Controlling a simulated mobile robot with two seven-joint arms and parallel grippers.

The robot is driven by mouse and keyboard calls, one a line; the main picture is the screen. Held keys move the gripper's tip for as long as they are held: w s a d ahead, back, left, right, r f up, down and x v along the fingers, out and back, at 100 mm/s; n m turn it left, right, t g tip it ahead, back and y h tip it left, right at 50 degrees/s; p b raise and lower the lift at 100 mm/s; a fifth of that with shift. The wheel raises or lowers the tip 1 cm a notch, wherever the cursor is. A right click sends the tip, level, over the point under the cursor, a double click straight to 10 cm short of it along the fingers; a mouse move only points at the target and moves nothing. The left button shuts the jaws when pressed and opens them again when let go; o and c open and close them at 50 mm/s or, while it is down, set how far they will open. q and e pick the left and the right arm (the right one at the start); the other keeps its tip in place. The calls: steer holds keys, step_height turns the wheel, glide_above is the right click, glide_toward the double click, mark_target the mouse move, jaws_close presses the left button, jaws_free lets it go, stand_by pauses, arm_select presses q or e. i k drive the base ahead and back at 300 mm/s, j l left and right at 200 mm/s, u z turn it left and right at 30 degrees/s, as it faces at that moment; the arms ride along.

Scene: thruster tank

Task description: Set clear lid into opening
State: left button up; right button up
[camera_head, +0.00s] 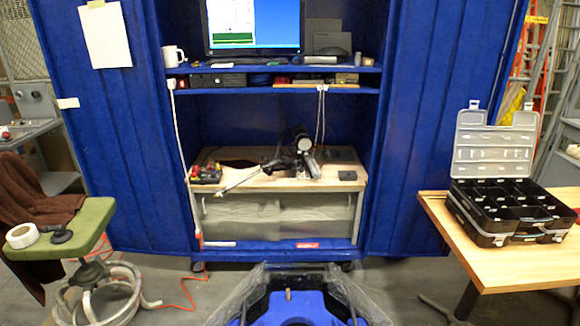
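A black organizer case (510,205) stands open on the wooden table at the right. Its clear lid (494,145) is raised upright at the back, and the case's dark compartments face up. I cannot tell whether this is the lid the task names. At the bottom centre, clear sheet-like edges (352,296) flank a black and blue body that is cut off by the frame; I cannot tell what it is. No separate opening for a lid can be made out. Neither of my grippers shows.
A blue cabinet (120,160) holds a monitor (253,25), a white mug (173,56) and a wooden worktop (340,183) with tools. A green stool (85,225) carrying a tape roll (22,236) stands left. The wooden table (500,270) is partly bare. Grey floor is open between.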

mark_target(300, 292)
steer(key=k+l+z, duration=0.1)
steer(key=k+z, duration=0.2)
steer(key=k, duration=0.35)
steer(key=j+z, duration=0.1)
steer(key=z, duration=1.55)
steer(key=k+j, duration=0.1)
steer(key=j, duration=0.2)
steer(key=k+j+z, duration=0.15)
steer(key=j, duration=0.2)
steer(key=k+j, duration=0.1)
steer(key=j, duration=0.2)
steer(key=k+j, duration=0.15)
steer(key=j, duration=0.2)
steer(key=k+j, duration=0.15)
steer(key=j, duration=0.15)
steer(key=k+j, duration=0.15)
steer(key=j, duration=0.2)
steer(key=k+j, duration=0.1)
steer(key=j, duration=0.2)
steer(key=k+j, duration=0.15)
steer(key=j, duration=0.2)
